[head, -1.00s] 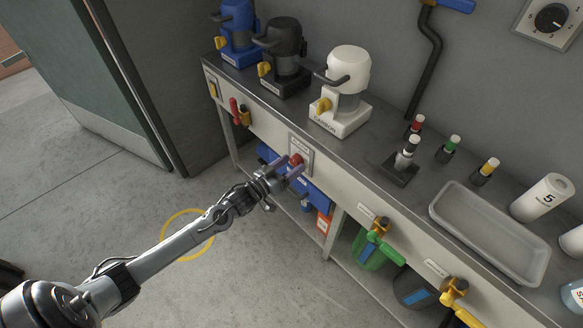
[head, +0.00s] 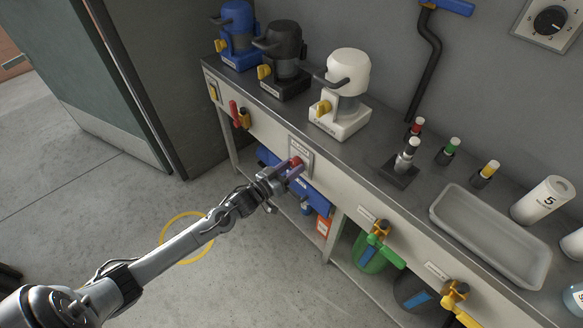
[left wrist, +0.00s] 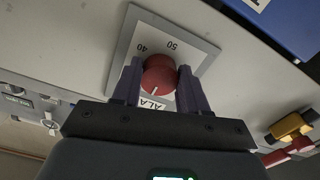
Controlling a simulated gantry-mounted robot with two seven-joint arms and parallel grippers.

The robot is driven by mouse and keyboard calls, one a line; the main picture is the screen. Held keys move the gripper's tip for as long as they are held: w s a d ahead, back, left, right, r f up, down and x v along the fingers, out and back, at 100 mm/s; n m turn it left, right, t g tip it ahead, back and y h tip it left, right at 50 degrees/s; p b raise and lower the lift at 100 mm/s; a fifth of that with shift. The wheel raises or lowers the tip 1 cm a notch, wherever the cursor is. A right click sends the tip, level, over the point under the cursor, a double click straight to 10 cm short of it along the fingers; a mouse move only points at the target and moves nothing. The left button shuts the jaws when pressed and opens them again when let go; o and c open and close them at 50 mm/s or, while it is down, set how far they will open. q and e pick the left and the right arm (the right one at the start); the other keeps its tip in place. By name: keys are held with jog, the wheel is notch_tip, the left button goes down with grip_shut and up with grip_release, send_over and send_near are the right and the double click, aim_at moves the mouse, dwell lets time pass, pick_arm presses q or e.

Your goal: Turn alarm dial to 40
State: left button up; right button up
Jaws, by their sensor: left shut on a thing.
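The red alarm dial (left wrist: 158,76) sits on a pale square plate (left wrist: 192,50) on the bench's front panel. The plate shows "40", "50" and part of a word reading "ALA". A white mark on the knob points toward that word, away from both numbers in view. My left gripper (left wrist: 160,82) is shut on the red knob, one purple finger on each side. In the head view the left gripper (head: 291,172) reaches the dial (head: 296,161) on the panel, and its fingers partly cover it. The right gripper is not in view.
Blue (head: 237,35), black (head: 282,60) and white (head: 345,90) machines stand on the bench top. Small coloured-cap bottles and a grey tray (head: 490,236) are to the right. Hose valves (head: 379,228) stick out from the front panel. The floor at left is open.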

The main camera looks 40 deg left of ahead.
pick_arm(q)
jog(key=m+p, duration=0.3)
jog(key=m, duration=0.1)
jog(key=shift+a+r+p, duration=0.1)
jog(key=shift+r+p, duration=0.1)
jog(key=shift+p, duration=0.15)
jog(key=m+p, duration=0.1)
jog(key=m, duration=0.1)
jog(key=shift+m+p, duration=0.35)
jog(key=shift+m, duration=0.05)
jog(key=m+p, duration=0.1)
jog(key=m, duration=0.2)
jog(key=shift+a+m+p, duration=0.1)
jog(key=shift+m+p, duration=0.2)
jog(key=shift+p, duration=0.1)
jog(key=m+p, duration=0.1)
jog(key=m, duration=0.2)
jog(key=shift+m, duration=0.4)
jog(key=m+p, duration=0.1)
jog(key=m, duration=0.1)
jog(key=shift+a+m, duration=0.1)
jog(key=shift+m, duration=0.2)
jog(key=m+p, duration=0.1)
jog(key=m, duration=0.3)
jog(key=shift+r+p, duration=0.1)
jog(key=shift+p, duration=0.2)
jog(key=shift+m+p, duration=0.3)
jog(key=shift+m, duration=1.1)
